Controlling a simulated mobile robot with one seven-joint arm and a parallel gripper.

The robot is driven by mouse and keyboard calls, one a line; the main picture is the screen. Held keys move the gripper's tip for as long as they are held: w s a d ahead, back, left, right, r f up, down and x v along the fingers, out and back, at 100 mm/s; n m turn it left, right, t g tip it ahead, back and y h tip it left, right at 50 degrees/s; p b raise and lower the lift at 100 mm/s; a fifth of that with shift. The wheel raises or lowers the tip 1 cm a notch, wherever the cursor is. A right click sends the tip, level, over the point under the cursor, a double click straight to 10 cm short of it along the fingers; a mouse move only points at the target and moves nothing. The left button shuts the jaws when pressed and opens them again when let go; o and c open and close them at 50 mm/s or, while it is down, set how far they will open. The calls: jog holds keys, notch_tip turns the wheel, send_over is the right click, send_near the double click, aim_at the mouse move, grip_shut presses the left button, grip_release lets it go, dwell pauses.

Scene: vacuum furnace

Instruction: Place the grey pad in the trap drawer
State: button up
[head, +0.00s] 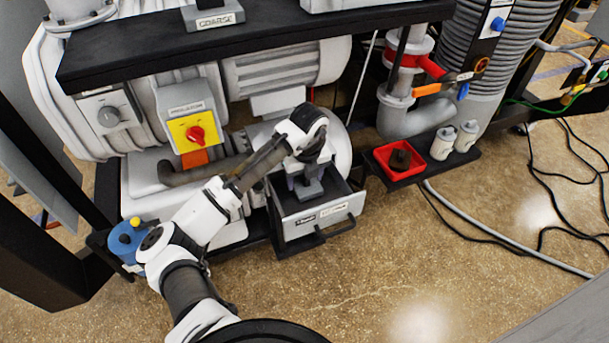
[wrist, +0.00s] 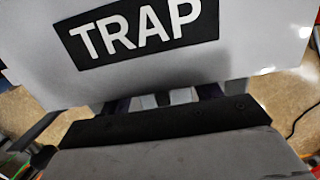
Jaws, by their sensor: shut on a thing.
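The trap drawer (head: 298,225) is pulled open, a grey-fronted box with a dark inside below the pump bench in the head view. My gripper (head: 307,178) points down into its opening. It is shut on the grey pad (head: 309,191), which shows as a small grey block between and below the fingers, inside the drawer's outline. I cannot tell whether the pad touches the drawer's floor. In the wrist view, a pale surface with a black TRAP label (wrist: 145,30) fills the top; the pad cannot be told apart there.
A red tray (head: 384,168) with a dark object stands on a low shelf to the right, beside two white canisters (head: 443,143). A black shelf (head: 260,44) overhangs the pump. A yellow isolator switch (head: 195,134) is behind my arm. The floor in front is clear; cables lie at right.

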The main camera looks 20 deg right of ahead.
jog(key=shift+f, duration=0.2)
jog(key=o, duration=1.1)
jog(key=shift+c, duration=0.2)
notch_tip(320, 180, up, 12)
jog(key=s, duration=0.1)
jog(key=shift+s+r, duration=0.2)
jog(key=shift+s, duration=0.05)
